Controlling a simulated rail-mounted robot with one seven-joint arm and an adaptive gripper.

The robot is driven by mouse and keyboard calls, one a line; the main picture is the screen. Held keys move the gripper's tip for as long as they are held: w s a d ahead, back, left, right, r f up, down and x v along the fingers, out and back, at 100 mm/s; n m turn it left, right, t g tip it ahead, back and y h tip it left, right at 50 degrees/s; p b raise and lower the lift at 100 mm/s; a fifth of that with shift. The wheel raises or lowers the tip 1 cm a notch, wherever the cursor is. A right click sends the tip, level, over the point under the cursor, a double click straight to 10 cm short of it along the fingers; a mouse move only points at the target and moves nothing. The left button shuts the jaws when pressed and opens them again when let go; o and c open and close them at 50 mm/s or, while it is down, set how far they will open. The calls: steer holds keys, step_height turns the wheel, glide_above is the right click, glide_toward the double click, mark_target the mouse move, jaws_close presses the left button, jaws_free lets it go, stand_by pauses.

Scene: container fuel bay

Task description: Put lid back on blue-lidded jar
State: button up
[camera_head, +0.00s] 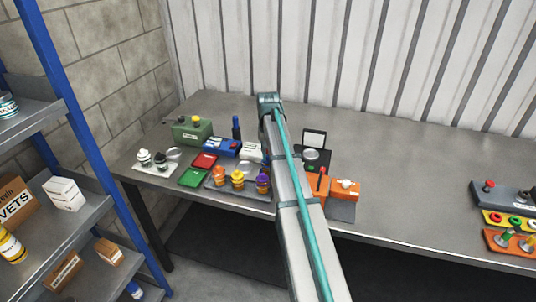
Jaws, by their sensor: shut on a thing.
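On a grey tray (213,186) on the bench stand small orange jars. The right one (262,184) has a purple-blue top, close to my arm's left edge. I cannot tell whether that top is a lid or the jar's contents. No loose blue lid can be made out. My arm reaches from the bottom over the bench. Its far joint hides what is behind it, and my gripper cannot be made out.
A green box (192,133), blue box (222,147), red tray (204,160) and green tray (194,177) crowd the left. An orange device (345,190) stands right of my arm. A blue-framed shelf (75,130) stands left.

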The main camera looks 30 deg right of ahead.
steer(key=o, duration=1.3)
steer(key=shift+r, duration=0.15)
steer(key=shift+r+p, duration=2.2)
steer(key=shift+r, duration=1.15)
jaws_close()
steer(key=shift+f+b, duration=0.5)
steer(key=shift+f, duration=0.75)
steer(key=shift+f, duration=0.35)
